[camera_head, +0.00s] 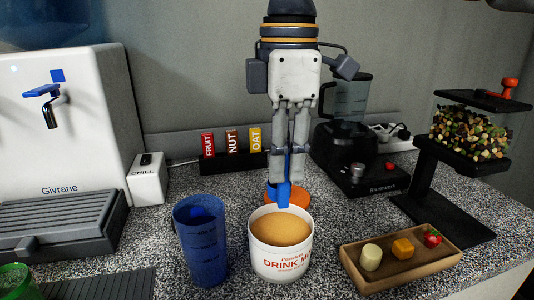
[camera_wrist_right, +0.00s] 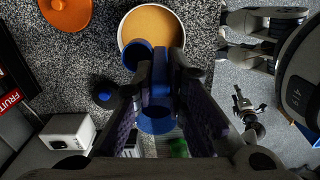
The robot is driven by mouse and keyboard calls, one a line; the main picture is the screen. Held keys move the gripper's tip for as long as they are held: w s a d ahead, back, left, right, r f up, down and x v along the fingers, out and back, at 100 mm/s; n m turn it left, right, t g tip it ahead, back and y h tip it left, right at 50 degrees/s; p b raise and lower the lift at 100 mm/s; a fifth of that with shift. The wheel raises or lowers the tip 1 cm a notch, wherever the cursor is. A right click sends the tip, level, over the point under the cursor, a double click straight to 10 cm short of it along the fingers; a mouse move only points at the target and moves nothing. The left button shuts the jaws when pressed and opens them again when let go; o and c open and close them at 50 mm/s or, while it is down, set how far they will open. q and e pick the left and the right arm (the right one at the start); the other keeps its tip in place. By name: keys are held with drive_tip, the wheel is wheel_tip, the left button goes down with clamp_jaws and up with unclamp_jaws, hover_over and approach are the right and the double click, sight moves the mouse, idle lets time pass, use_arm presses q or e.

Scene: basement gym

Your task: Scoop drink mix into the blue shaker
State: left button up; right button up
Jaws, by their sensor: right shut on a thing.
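My right gripper (camera_head: 288,178) points straight down above the tub's far rim, shut on the handle of a blue scoop (camera_head: 284,196). The scoop (camera_wrist_right: 158,85) also runs between the fingers in the wrist view. The white drink mix tub (camera_head: 282,264) stands open, filled with tan powder (camera_head: 281,228). An orange lid (camera_head: 266,190) lies behind the tub, partly hidden. My left gripper (camera_wrist_right: 255,40) appears only in the wrist view, fingers apart and empty.
A wooden tray (camera_head: 400,272) with small food pieces lies to the right. A blender (camera_head: 352,150) and a dispenser stand (camera_head: 445,185) are behind it. A white water dispenser (camera_head: 60,120) and a CHILL box (camera_head: 147,180) stand left. A green cup (camera_head: 18,280) is at the front left.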

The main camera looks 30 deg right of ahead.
sight(285, 208)
drive_tip(key=shift+s+d+f, duration=0.1)
drive_tip(key=shift+s+d, duration=0.05)
drive_tip(key=shift+s, duration=0.25)
drive_tip(key=f, duration=0.2)
drive_tip(key=f+b, duration=0.1)
drive_tip(key=shift+w+a+f+b, duration=0.2)
drive_tip(key=shift+w+f+b, duration=0.1)
drive_tip(key=shift+w+f, duration=0.1)
drive_tip(key=shift+s+f, duration=0.15)
drive_tip(key=shift+s, duration=0.05)
wheel_tip(285, 208, down, 4)
drive_tip(key=shift+f+p, duration=0.1)
drive_tip(key=shift+p, duration=0.4)
use_arm(q)
drive_tip(key=shift+s+f, duration=0.35)
drive_tip(key=shift+f, duration=0.05)
use_arm(e)
drive_tip(key=shift+f, duration=0.5)
